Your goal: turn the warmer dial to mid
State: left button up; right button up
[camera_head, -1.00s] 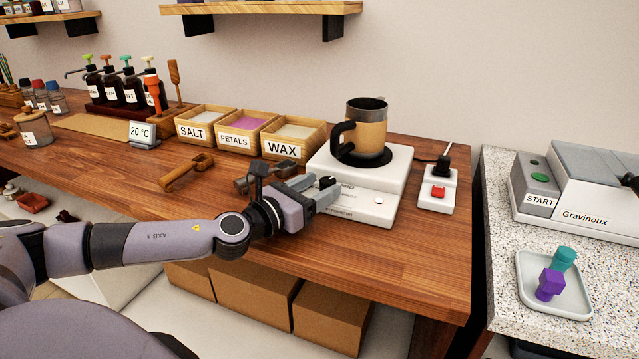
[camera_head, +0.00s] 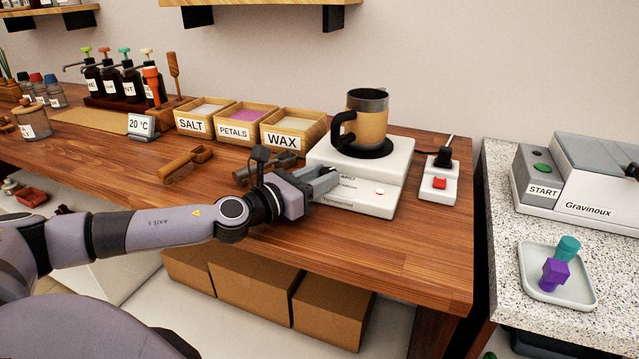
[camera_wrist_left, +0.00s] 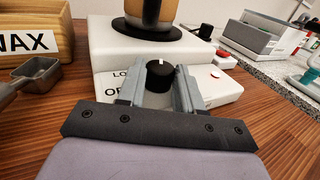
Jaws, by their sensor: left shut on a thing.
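The white warmer (camera_head: 397,190) stands on the wooden bench with a mug (camera_head: 367,120) on its dark round plate. My left gripper (camera_head: 335,178) is at the front left of the warmer. In the left wrist view the black dial (camera_wrist_left: 159,77) has a white mark at its top and sits between the fingers of my left gripper (camera_wrist_left: 168,82), which is shut on it. The printed labels beside the dial are partly hidden by the fingers. In the head view the gripper hides the dial. My right gripper is not in view.
A power strip (camera_head: 439,188) with a red switch lies right of the warmer. The bench front right of the arm is clear.

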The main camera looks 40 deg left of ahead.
pick_arm(q)
jog(key=shift+a+f+h+b, duration=0.2)
jog(key=shift+h+b, duration=0.1)
jog(key=shift+b, duration=0.1)
jog(key=shift+r+m+h+b, duration=0.1)
jog(key=shift+m+h+b, duration=0.2)
jog(key=shift+m+b, duration=0.1)
jog(key=shift+r, duration=0.1)
jog(key=o, duration=1)
jog(key=shift+o, duration=0.2)
